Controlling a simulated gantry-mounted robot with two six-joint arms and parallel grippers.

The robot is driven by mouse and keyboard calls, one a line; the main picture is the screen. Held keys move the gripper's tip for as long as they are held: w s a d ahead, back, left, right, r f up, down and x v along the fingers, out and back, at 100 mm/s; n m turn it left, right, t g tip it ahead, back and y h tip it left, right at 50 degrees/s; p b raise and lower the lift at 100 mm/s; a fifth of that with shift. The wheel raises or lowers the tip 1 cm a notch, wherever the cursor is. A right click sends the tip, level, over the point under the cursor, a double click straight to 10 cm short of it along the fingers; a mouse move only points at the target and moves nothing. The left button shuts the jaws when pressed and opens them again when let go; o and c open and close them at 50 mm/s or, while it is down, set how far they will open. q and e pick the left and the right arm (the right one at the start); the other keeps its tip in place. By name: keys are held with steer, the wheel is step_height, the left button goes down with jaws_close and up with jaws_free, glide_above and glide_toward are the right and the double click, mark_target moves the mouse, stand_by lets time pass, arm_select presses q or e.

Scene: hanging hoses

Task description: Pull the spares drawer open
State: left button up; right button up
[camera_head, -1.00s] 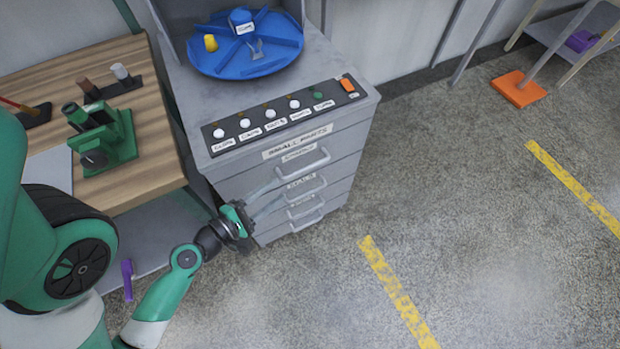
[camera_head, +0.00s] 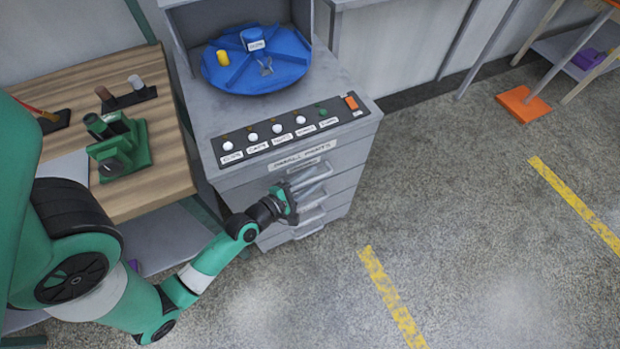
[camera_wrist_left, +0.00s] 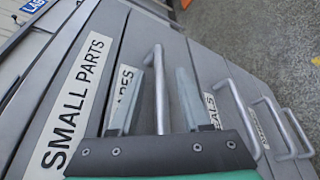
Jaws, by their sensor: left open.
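The spares drawer (camera_wrist_left: 143,35) shows in the left wrist view with a label partly hidden by a finger; "ARES" is readable. Its front looks flush with the cabinet, so it appears shut. Its grey bar handle (camera_wrist_left: 160,85) stands between the two fingers of my left gripper (camera_wrist_left: 157,100). The fingers are open, one on each side of the bar, with gaps visible. In the head view my left gripper (camera_head: 314,183) is in front of the upper drawers and hides part of their handles. My right gripper is not in view.
The cabinet (camera_head: 195,110) carries a "SMALL PARTS" sign, a button panel (camera_head: 290,131) and a blue turntable (camera_head: 258,80). A wooden bench (camera_head: 160,180) stands left. The floor (camera_head: 450,200) in front is clear.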

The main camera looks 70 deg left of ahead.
arm_select(q)
jaws_close()
stand_by(1.4)
